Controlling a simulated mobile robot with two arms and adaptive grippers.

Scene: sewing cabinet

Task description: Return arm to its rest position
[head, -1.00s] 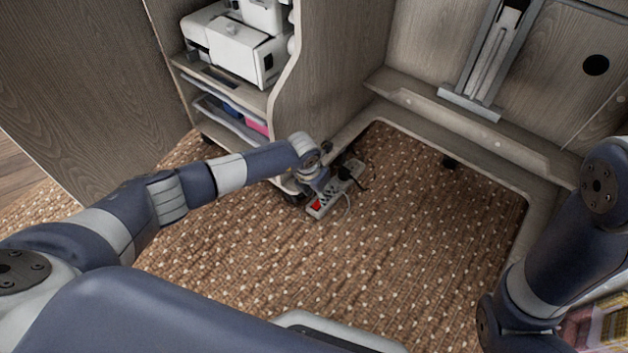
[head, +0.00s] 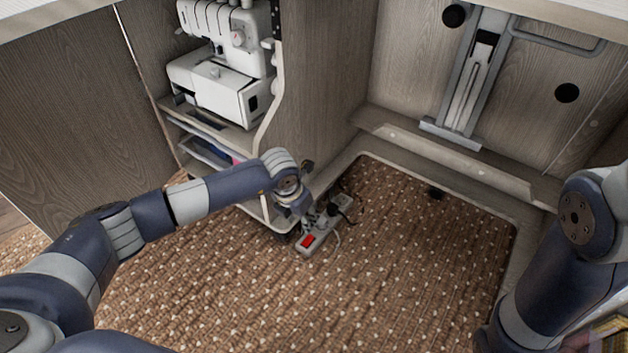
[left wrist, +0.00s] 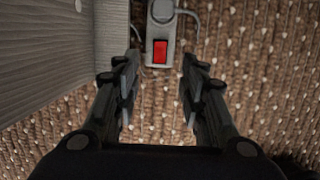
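My left arm (head: 200,199) reaches from the left toward the cabinet's lower edge. My left gripper (left wrist: 158,68) is open and empty in the left wrist view, its two fingers apart. In the head view it is small and partly hidden behind the wrist. The power strip (head: 318,233) lies on the carpet just beyond the fingertips, and its red switch (left wrist: 160,51) sits between and ahead of them. A plug and cables are at the strip's far end. My right arm (head: 565,245) stands at the right edge; its gripper is out of view.
The cabinet's shelf unit (head: 262,140) with a white sewing machine (head: 215,90) stands close to my left wrist. A cabinet panel (left wrist: 50,50) is near the left finger. A metal lift bracket (head: 468,85) is on the back wall. The patterned carpet (head: 410,260) is clear in the middle.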

